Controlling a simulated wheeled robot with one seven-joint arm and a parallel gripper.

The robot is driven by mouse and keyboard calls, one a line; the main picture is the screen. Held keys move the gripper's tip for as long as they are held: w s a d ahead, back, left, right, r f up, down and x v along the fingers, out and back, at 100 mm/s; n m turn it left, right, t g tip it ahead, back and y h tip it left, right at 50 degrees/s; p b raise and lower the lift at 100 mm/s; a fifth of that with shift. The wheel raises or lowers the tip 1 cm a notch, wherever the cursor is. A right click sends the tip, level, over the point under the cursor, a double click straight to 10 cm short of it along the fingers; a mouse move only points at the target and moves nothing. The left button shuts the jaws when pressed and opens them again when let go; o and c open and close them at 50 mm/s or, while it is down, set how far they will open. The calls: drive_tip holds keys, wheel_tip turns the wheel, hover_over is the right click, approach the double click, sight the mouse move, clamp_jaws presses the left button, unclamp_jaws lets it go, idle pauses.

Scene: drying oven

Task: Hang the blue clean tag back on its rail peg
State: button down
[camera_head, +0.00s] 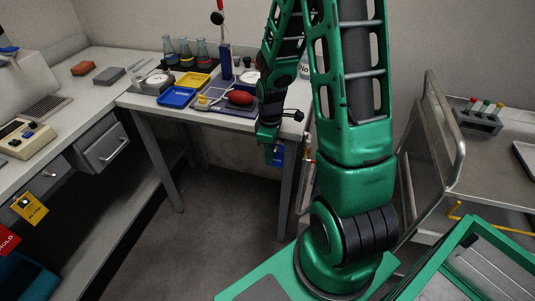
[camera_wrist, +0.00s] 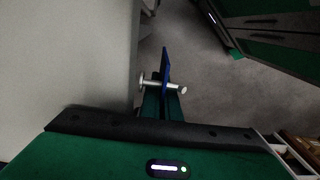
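The blue tag (camera_head: 278,154) is at the end of my gripper (camera_head: 270,147), in front of the right end of the far bench. In the wrist view, my gripper (camera_wrist: 163,87) has its green fingers close together on either side of the blue tag (camera_wrist: 166,66). The tag shows nearly edge-on as a thin upright strip. Pale pin-like parts lie on both sides of it at the fingertips. The tag looks pinched there. Its printed face and hole cannot be made out. I cannot pick out an empty rail peg in either view.
A yellow tag (camera_head: 30,208) and a red tag (camera_head: 7,241) hang at the left bench. The far bench (camera_head: 135,99) holds flasks, a blue tray (camera_head: 177,97) and a yellow tray (camera_head: 193,80). A metal cart (camera_head: 487,160) stands right. The floor between is clear.

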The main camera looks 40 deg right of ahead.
drive_tip(key=shift+d, duration=0.2)
drive_tip(key=shift+s+f, duration=0.1)
drive_tip(key=shift+f, duration=0.25)
drive_tip(key=c, duration=2)
unclamp_jaws()
drive_tip(key=shift+r, duration=0.1)
wheel_tip(320, 180, up, 10)
drive_tip(key=s+r+m, duration=0.4)
drive_tip(key=s, duration=0.3)
drive_tip(key=s+r+m, duration=0.4)
drive_tip(key=s+m, duration=0.1)
drive_tip(key=s, duration=0.2)
drive_tip(key=s+r+m, duration=0.4)
drive_tip(key=s+m, duration=0.1)
drive_tip(key=s, duration=0.3)
drive_tip(key=shift+s+d, duration=0.1)
drive_tip(key=shift+d, duration=0.15)
drive_tip(key=shift+o, duration=0.5)
